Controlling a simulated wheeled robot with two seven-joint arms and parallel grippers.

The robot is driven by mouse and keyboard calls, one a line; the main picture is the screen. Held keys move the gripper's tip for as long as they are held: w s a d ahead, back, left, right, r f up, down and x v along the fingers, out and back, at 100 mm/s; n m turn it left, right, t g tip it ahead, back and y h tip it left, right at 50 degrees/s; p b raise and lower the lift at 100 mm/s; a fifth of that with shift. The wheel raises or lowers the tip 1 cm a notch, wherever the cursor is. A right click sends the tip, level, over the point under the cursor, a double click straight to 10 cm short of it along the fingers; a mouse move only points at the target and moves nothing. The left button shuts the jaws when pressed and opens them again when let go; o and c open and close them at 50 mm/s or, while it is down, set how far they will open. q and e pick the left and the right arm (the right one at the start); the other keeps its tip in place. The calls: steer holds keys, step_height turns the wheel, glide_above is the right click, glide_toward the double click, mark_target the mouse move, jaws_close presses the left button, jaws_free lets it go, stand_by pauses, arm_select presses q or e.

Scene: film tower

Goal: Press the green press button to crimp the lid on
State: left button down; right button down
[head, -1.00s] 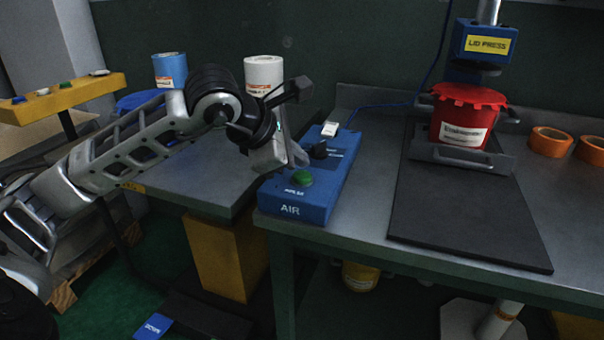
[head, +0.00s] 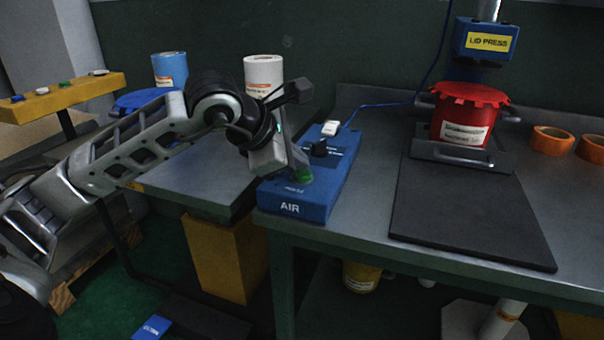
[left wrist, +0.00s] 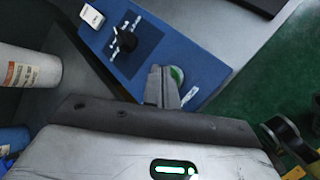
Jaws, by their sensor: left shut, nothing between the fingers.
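The green button (head: 304,178) sits on the near end of the blue AIR control box (head: 322,196). My left gripper (head: 297,166) is shut and empty, pointing down at the button from behind it and partly covering it in the head view. In the left wrist view the shut fingertips (left wrist: 163,88) overlap the left side of the green button (left wrist: 178,75); I cannot tell whether they press it. The red pail with its red lid (head: 468,116) stands under the blue lid press head (head: 485,42), with a gap between them. My right gripper is not in view.
The box also carries a black knob (head: 319,148) and a white switch (head: 330,128). A dark mat (head: 470,215) lies in front of the pail. Orange tape rolls (head: 551,141) lie at right. White (head: 263,72) and blue (head: 170,70) cans stand behind my arm.

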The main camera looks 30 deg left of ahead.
mark_target(297, 175)
arm_select(q)
steer(key=shift+f+b, duration=0.5)
steer(key=shift+b, duration=0.05)
stand_by(0.5)
steer(key=shift+r, duration=0.1)
steer(key=shift+r+p, duration=0.6)
steer(key=shift+r, duration=0.2)
steer(key=shift+r+p, duration=1.95)
steer(key=shift+r, duration=0.65)
steer(key=shift+f, duration=0.1)
